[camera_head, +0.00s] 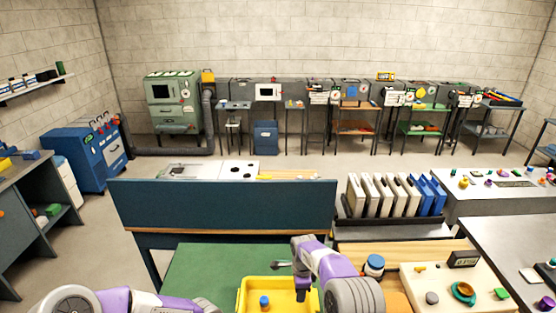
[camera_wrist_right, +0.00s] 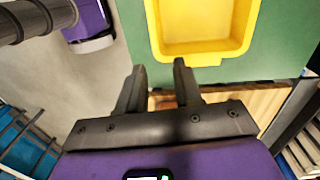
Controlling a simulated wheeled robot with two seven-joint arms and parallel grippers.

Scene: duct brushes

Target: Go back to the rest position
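My right gripper (camera_head: 282,265) hangs over the far edge of the yellow tray in the head view, its purple arm reaching in from the lower right. In the right wrist view the two dark fingers (camera_wrist_right: 158,78) stand apart with nothing between them. My left arm lies low at the bottom left of the head view. Its gripper (camera_head: 206,306) shows only as a small grey end at the bottom edge, and its fingers cannot be made out.
The yellow tray (camera_head: 243,294) sits on a green work surface (camera_head: 205,262) with a small blue-and-orange item (camera_head: 264,302) inside. A blue panel (camera_head: 220,205) stands behind. A blue-capped jar (camera_head: 374,265) and a cream board (camera_head: 450,284) are right of my right arm.

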